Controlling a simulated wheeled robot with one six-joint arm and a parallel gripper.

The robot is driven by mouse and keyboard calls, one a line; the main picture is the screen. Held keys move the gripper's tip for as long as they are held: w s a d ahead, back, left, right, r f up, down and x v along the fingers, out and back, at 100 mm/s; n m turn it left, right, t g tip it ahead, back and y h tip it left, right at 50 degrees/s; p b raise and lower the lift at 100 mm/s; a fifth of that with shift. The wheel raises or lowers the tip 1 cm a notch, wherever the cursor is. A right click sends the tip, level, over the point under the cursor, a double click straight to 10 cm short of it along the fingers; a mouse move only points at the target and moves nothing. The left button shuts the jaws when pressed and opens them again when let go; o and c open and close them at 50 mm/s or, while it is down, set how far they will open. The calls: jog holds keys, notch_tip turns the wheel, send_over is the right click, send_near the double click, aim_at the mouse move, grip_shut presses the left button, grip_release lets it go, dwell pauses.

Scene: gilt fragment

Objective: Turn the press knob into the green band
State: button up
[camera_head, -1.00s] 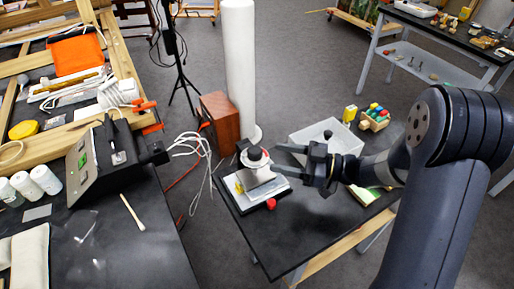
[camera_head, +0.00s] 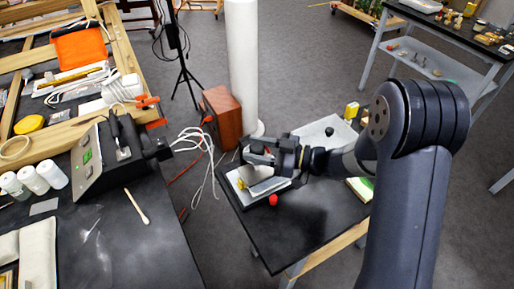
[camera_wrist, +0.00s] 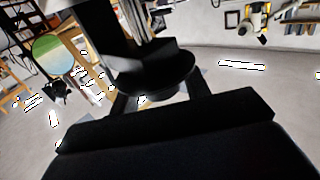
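The press (camera_head: 262,184), a small device with a silver plate and a pale base, stands on the small black table (camera_head: 300,232). My gripper (camera_head: 254,150) is at the top of the press, with its fingers reaching to both sides of the dark knob area. The knob is mostly hidden by the fingers in the head view. In the wrist view a dark round part (camera_wrist: 155,78), probably the knob, lies between the dark fingers. I cannot tell whether they touch it. No green band can be made out on the press.
A red ball (camera_head: 273,200) is at the press's front edge. A white tray (camera_head: 325,132) lies behind my wrist. A white column (camera_head: 243,70) and a wooden box (camera_head: 221,115) stand behind the table. The bench (camera_head: 135,232) is at left.

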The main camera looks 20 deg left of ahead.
jog(key=c, duration=0.7)
jog(key=shift+o, duration=0.2)
jog(key=shift+f+t+b, duration=0.1)
jog(key=shift+t+b, duration=0.2)
jog(key=shift+t, duration=0.1)
jog(key=m+t+b, duration=0.2)
jog(key=t, duration=0.1)
jog(key=m+t+b, duration=0.2)
jog(key=t, duration=0.1)
jog(key=shift+s+f+m+b, duration=0.15)
jog(key=shift+f+m+b, duration=0.05)
jog(key=shift+m+b, duration=0.15)
jog(key=m+t+h+b, duration=0.2)
jog(key=m+t+b, duration=0.1)
jog(key=t+b, duration=0.1)
jog(key=m+t+h+b, duration=0.3)
jog(key=t+b, duration=0.1)
jog(key=shift+a+r+t+b, duration=0.1)
jog(key=shift+r+t+b, duration=0.05)
jog(key=shift+t+b, duration=0.15)
jog(key=shift+r+m+t+h, duration=0.2)
jog(key=shift+m+t+h, duration=1.35)
jog(key=shift+h, duration=0.45)
jog(key=shift+m+t+h+p, duration=0.85)
jog(key=shift+m+h, duration=0.45)
jog(key=shift+h, duration=0.6)
jog(key=shift+m+h+p, duration=0.3)
jog(key=shift+m+h, duration=0.1)
jog(key=shift+h, duration=0.2)
